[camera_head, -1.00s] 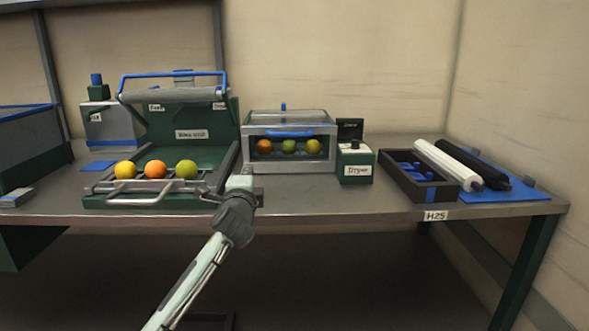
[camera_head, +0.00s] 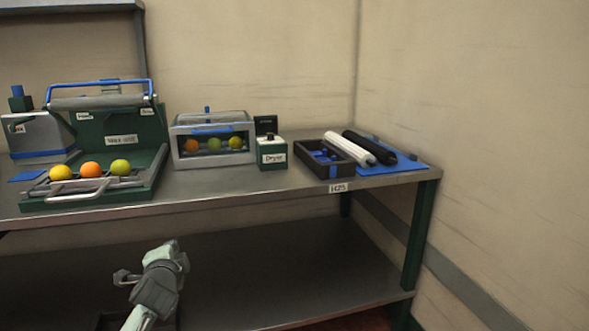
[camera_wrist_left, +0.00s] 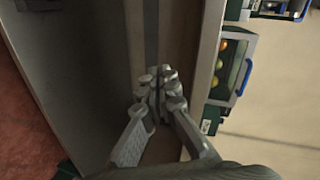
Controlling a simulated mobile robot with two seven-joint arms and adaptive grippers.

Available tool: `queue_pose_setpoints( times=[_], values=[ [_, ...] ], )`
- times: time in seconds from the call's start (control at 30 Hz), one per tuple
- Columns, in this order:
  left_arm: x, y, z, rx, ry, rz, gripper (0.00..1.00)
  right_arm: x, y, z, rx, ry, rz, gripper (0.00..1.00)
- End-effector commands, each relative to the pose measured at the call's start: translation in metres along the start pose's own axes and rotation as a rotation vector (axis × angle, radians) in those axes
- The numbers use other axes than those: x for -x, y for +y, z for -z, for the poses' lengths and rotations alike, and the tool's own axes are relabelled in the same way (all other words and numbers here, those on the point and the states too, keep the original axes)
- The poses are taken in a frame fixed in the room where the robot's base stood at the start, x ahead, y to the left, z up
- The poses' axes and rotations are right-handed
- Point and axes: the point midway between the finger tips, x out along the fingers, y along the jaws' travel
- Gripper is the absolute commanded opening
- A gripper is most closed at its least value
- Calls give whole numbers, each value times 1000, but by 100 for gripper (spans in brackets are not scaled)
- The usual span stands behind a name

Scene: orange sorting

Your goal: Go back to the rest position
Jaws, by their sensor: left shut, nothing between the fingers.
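My left gripper (camera_head: 126,284) is low in front of the table (camera_head: 225,189), apart from everything on it. In the left wrist view its fingers (camera_wrist_left: 159,88) are together with nothing between them. The open green press (camera_head: 123,141) at the left holds a yellow, an orange and a green fruit (camera_head: 120,166) in a row. The glass-fronted box (camera_head: 212,118) beside it holds three more fruits (camera_head: 213,145) and also shows in the left wrist view (camera_wrist_left: 232,66). My right gripper is not in view.
A small green labelled box (camera_head: 272,153), a dark tray (camera_head: 318,170) with blue items, and a white and a black roll (camera_head: 369,147) on a blue mat (camera_head: 411,167) stand on the table's right. A lower shelf (camera_head: 290,280) runs below. A wall closes the right side.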

Motion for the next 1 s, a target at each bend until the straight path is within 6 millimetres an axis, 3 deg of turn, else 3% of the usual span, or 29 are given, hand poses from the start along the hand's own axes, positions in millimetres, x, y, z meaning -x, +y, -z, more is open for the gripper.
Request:
queue_pose_setpoints(
  times=[0.03, 0.17, 0.27, 0.4, 0.5, 0.6, 0.73, 0.83, 1.0],
  values=[
    [7, 37, -12, 50, -19, -67, 0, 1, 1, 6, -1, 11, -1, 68],
    [33, 123, -46, 203, -91, -233, 0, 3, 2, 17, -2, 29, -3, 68],
    [63, 189, -75, 322, -168, -359, 0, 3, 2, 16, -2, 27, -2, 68],
    [118, 273, -113, 487, -300, -523, 0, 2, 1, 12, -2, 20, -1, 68],
    [165, 326, -139, 597, -411, -626, 0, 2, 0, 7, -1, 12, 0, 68],
    [210, 366, -161, 688, -519, -707, 0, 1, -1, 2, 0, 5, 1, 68],
    [255, 399, -180, 772, -627, -774, 0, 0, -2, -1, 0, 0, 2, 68],
    [274, 411, -187, 806, -673, -799, 0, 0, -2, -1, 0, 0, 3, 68],
    [282, 416, -190, 821, -694, -810, 0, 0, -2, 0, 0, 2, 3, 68]
  ],
)
